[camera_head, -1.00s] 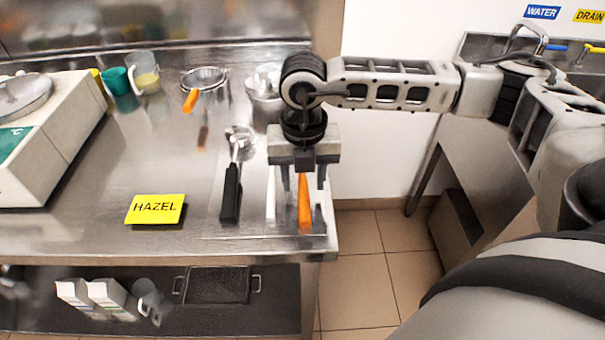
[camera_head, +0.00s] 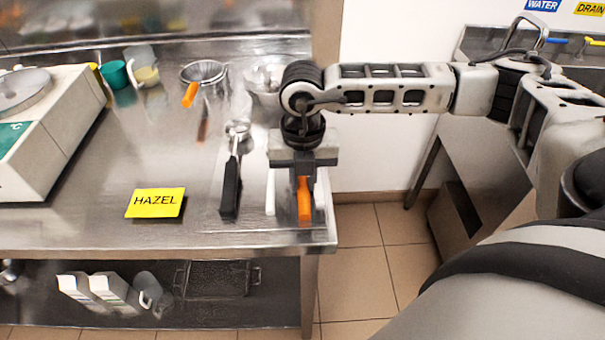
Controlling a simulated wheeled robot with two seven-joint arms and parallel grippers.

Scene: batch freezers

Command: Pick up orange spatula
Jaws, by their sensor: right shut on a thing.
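The orange spatula (camera_head: 304,204) lies near the right end of the steel table, its orange handle pointing toward the front edge. My right gripper (camera_head: 303,180) points down over it, with its fingers shut on the handle. The rest of the spatula is hidden behind the gripper. The handle seems to be at table level; I cannot tell whether it is lifted. My left gripper is not in view.
A black-handled scoop (camera_head: 230,188) lies left of the gripper, with a thin white utensil (camera_head: 270,192) between them. A yellow HAZEL card (camera_head: 155,203) lies further left. An orange-handled strainer (camera_head: 204,74) and a bowl (camera_head: 262,80) stand behind. The table's right edge is close.

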